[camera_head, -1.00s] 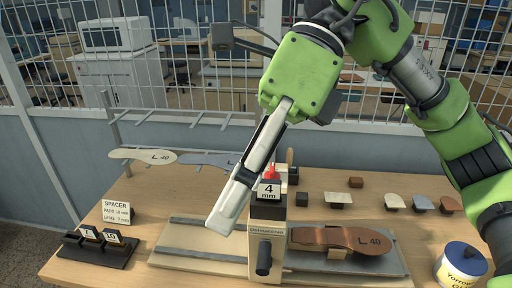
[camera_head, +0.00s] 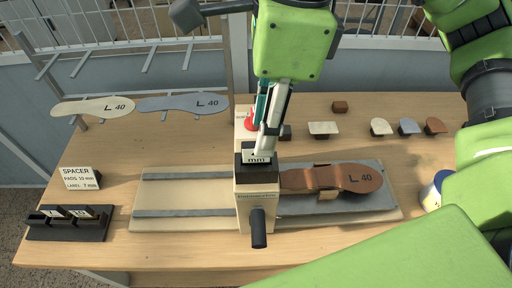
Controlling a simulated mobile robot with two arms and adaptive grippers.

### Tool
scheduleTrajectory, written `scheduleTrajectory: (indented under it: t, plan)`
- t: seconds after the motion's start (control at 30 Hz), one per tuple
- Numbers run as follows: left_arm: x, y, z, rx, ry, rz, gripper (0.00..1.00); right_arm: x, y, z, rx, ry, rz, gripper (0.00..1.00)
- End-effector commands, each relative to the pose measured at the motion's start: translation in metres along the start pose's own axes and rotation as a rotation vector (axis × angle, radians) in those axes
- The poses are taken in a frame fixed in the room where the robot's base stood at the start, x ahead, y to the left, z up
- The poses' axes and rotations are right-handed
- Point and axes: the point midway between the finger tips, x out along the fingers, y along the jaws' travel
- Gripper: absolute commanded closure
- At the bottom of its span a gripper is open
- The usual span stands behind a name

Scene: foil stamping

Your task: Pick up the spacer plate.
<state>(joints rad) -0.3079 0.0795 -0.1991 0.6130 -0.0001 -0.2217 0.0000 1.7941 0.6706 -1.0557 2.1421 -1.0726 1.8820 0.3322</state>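A spacer plate labelled "mm" (camera_head: 258,158) sits on top of the stamping press (camera_head: 256,207); its number is hidden now, but it read 4 mm earlier. My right gripper (camera_head: 265,148) points down at it, its pale fingers over the label. Whether they touch the plate or grip it I cannot tell. Two more labelled spacer plates (camera_head: 88,214) stand in a black rack (camera_head: 70,232) at the left front. A white "SPACER" sign (camera_head: 80,179) behind them reads pads 10 mm, label 7 mm. My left gripper is not in view.
A brown sole piece (camera_head: 345,178) lies on the grey bed right of the press. Pale and grey sole shapes (camera_head: 183,103) hang on a rack behind. Several small blocks (camera_head: 380,127) stand at the back right.

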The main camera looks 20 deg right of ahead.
Motion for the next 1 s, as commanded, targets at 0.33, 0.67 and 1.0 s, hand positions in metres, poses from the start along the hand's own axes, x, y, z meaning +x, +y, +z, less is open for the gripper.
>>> scheduleTrajectory:
  t: [0.33, 0.67, 1.0]
  plan:
    - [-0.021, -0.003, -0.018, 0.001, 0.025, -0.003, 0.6, 0.031, -0.004, 0.003, 0.0, 0.003, 0.006, 0.69]
    - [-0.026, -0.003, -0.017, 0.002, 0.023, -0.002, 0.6, 0.061, -0.005, 0.004, -0.001, -0.002, 0.002, 0.69]
    - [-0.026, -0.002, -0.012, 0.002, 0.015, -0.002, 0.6, 0.061, -0.005, 0.004, -0.001, -0.002, 0.002, 1.0]
